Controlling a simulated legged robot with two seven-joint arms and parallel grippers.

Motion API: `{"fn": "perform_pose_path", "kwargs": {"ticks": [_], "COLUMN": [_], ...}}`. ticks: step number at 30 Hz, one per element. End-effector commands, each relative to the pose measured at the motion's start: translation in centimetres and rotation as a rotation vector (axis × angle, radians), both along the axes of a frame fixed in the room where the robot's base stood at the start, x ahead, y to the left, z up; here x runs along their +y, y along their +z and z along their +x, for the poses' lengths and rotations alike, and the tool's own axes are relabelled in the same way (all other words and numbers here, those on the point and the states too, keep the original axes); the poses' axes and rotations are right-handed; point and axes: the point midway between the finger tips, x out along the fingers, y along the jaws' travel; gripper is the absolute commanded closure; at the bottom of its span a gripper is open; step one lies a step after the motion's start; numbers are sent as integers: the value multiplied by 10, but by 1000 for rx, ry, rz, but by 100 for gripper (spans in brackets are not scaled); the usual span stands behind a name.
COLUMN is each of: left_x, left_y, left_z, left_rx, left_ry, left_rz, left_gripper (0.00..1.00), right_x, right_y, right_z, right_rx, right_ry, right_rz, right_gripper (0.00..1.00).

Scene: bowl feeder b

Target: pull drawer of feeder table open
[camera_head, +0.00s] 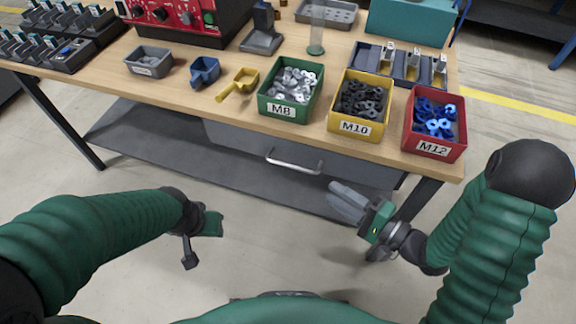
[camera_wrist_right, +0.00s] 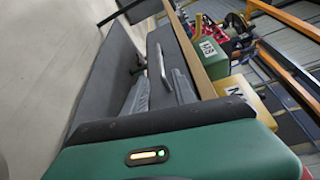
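The feeder table (camera_head: 225,104) has a wooden top and a grey drawer (camera_head: 235,135) under its front edge. The drawer looks shut, and its silver bar handle (camera_head: 293,163) is in clear view. My right gripper (camera_head: 340,200) is below and to the right of the handle, apart from it, with nothing held. In the right wrist view its two grey fingers (camera_wrist_right: 160,90) are spread, and the handle (camera_wrist_right: 162,65) shows beyond the gap between them. My left gripper (camera_head: 203,235) is away from the table at lower left; its fingers are not clear.
Green (camera_head: 290,115), yellow (camera_head: 357,126) and red (camera_head: 433,150) bins of nuts stand along the table's front edge, above the drawer's right part. A grey lower shelf (camera_head: 160,145) lies under the drawer. A dark table leg (camera_head: 418,200) stands near my right gripper. The floor in front is clear.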

Motion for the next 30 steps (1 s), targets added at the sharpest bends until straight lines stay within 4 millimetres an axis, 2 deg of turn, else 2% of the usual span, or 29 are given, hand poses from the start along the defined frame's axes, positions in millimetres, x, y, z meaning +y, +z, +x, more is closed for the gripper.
{"fn": "perform_pose_path", "kwargs": {"ticks": [9, 15, 21, 28, 30], "left_x": [0, 0, 0, 0, 0], "left_y": [-31, -45, -49, -49, -49], "left_z": [0, 0, 0, 0, 0], "left_rx": [0, 0, 0, 0, 0], "left_ry": [0, 0, 0, 0, 0], "left_rz": [0, 0, 0, 0, 0], "left_gripper": [61, 61, 61, 61, 61], "right_x": [68, 101, 115, 116, 116], "right_y": [-11, -14, -13, -12, -12], "right_z": [52, 81, 95, 96, 96], "right_rx": [-5, -3, -2, -2, -2], "right_ry": [7, 3, 0, -1, -1], "right_rz": [-7, -5, -5, -6, -6], "right_gripper": [68, 68, 68, 68, 74]}}
